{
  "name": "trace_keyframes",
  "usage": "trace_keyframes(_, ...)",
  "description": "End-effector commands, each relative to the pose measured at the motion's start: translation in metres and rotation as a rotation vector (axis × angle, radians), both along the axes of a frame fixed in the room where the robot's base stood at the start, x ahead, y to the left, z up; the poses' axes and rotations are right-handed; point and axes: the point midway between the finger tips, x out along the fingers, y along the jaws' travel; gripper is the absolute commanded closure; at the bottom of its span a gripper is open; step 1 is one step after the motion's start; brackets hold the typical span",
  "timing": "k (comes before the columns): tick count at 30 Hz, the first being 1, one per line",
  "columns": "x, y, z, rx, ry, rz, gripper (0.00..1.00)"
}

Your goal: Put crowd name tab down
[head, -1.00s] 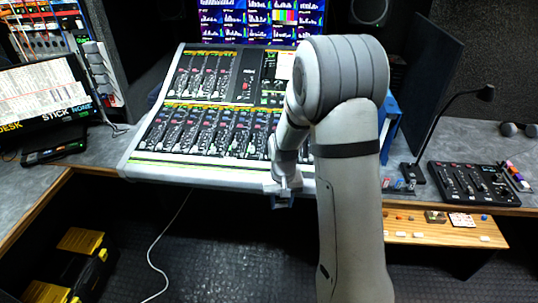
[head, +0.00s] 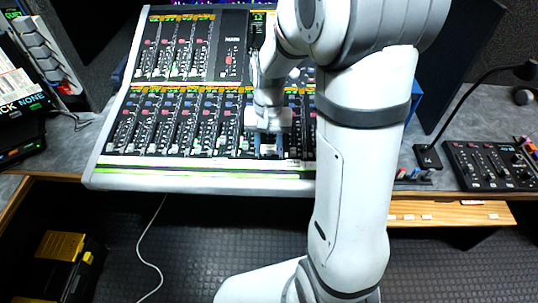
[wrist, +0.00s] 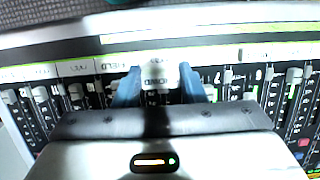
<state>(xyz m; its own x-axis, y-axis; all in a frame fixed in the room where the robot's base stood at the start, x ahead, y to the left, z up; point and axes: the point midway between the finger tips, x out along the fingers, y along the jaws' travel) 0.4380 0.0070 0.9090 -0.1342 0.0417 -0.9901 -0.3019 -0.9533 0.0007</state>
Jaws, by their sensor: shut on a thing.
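The crowd name tab (wrist: 157,74) is a small pale piece with dark lettering, seen upside down in the wrist view. My gripper (wrist: 158,84) is shut on it, with one blue finger on each side. In the head view my gripper (head: 267,148) points down over the lower fader bank of the mixing console (head: 130,176), near its front edge. The tab is hidden there. In the wrist view a pale label strip (wrist: 75,68) with other lettering runs along the console beside the tab. I cannot tell whether the tab touches the strip.
Fader rows flank my gripper. A desk lamp (head: 470,95) and a small black control panel (head: 490,165) stand on the right counter. A yellow-and-black case (head: 62,250) is on the floor at left. A cable hangs below the console front.

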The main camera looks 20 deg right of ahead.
Motion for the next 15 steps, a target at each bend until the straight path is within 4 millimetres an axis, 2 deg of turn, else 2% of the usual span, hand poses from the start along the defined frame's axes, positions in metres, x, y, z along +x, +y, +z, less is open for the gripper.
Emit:
trace_keyframes(1, 0.000, 0.000, -0.009, 0.000, 0.003, -0.001, 0.84)
trace_keyframes(8, 0.000, -0.001, -0.027, 0.000, 0.002, -0.002, 0.84)
trace_keyframes(15, 0.000, -0.001, -0.056, 0.000, 0.000, -0.003, 0.84)
